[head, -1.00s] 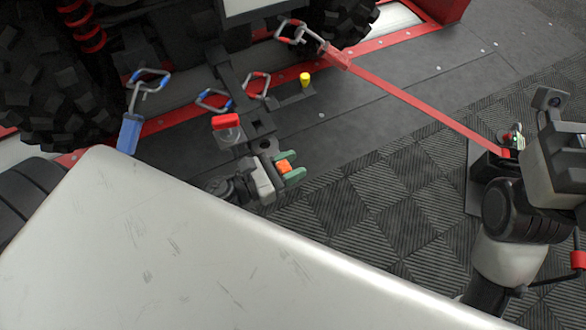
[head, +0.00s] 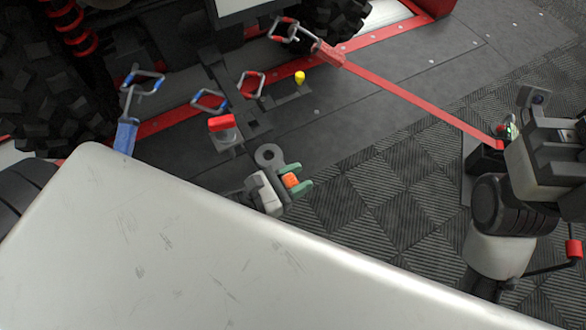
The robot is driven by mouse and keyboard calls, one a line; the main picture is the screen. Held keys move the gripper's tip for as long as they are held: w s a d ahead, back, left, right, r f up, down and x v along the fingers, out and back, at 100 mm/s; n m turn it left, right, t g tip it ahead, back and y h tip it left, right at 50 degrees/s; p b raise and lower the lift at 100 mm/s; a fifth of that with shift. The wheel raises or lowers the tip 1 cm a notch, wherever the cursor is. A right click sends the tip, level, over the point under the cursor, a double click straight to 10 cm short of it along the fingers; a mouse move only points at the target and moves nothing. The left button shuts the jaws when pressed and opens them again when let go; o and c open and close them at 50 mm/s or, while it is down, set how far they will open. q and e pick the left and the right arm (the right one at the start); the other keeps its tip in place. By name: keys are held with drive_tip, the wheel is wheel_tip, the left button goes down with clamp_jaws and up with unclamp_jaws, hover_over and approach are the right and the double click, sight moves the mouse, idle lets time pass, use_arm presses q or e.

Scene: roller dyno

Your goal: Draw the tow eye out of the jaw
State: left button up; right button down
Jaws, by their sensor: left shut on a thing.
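The tow eye (head: 268,156) is a dark grey ring; an orange block (head: 290,181) sits beside it. My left gripper (head: 296,180), with green fingertips, is shut around the orange block, which appears to be the eye's grip. The jaw (head: 258,121) is the dark end of the bar running out from under the vehicle. The ring shows whole, in front of the jaw, with a small gap between them in the picture. My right gripper (head: 512,132) is at the right, beside the strap's end; its fingers are not clear.
A red-topped block (head: 221,125) stands left of the bar, and a yellow peg (head: 300,78) right of it. A taut red strap (head: 420,98) crosses to the right. Blue and red hooks hang near the tyres. A pale panel (head: 180,250) hides the foreground.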

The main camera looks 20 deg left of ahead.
use_arm(q)
drive_tip(key=s+d+r+p, duration=0.1)
drive_tip(key=s+d+r, duration=0.1)
drive_tip(key=s+d, duration=0.3)
drive_tip(key=shift+s+d+r, duration=0.15)
drive_tip(key=shift+d, duration=0.8)
idle(0.4)
